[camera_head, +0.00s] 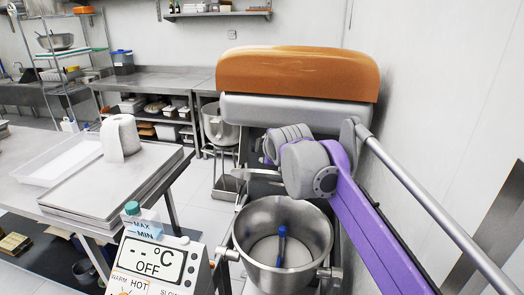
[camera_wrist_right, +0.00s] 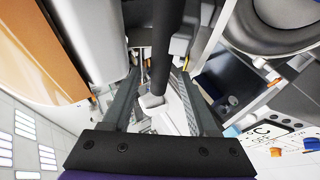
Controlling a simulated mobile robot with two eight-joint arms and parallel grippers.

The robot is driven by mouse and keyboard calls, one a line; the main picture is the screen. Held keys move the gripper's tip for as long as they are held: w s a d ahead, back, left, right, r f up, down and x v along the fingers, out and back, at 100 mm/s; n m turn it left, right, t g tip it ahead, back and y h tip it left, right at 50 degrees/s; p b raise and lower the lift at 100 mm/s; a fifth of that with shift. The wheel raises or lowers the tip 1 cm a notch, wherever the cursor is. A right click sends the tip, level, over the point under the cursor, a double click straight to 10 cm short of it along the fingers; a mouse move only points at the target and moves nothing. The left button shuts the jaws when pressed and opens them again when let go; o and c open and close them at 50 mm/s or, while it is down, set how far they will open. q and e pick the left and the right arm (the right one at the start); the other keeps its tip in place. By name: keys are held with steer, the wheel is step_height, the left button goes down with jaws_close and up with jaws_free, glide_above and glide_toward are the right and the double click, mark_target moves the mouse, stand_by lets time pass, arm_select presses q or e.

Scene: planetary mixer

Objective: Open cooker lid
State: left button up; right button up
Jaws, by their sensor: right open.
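The cooker has an orange cover (camera_head: 298,75) with a grey band below it, raised at the back beside the right wall. Its open metal bowl (camera_head: 283,235) is at lower centre, with a blue-tipped rod (camera_head: 282,245) inside. A long grey bar (camera_head: 425,195) slopes from beside the cover to the lower right. My purple right arm reaches in, and its right gripper (camera_head: 250,174) is above the bowl, in front of the cover. In the wrist view the right gripper (camera_wrist_right: 157,75) has its fingers apart. A dark rod (camera_wrist_right: 163,45) shows between them; contact cannot be told. My left gripper is not in view.
A control panel (camera_head: 155,265) with a °C display stands left of the bowl. A metal table (camera_head: 165,165) with a white tray (camera_head: 60,160) and a paper roll (camera_head: 120,138) is at left. A wall (camera_head: 450,90) bounds the right side.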

steer(key=v, duration=0.5)
steer(key=shift+s+r, duration=0.1)
steer(key=shift+s, duration=0.1)
steer(key=s+d+f+m+g, duration=0.2)
steer(key=s+f+m, duration=0.3)
steer(key=s+f, duration=0.5)
steer(key=s+d+f+m+g+h, duration=0.1)
steer(key=s+d+f+m, duration=0.4)
steer(key=s+f, duration=0.6)
steer(key=s+d+f+m+g, duration=0.2)
steer(key=s+f+m, duration=0.4)
steer(key=s+f, duration=0.5)
steer(key=shift+d+f+m+g+h, duration=0.3)
steer(key=shift+d+f+m+g, duration=0.1)
steer(key=shift+d+f, duration=0.5)
steer(key=shift+s, duration=0.2)
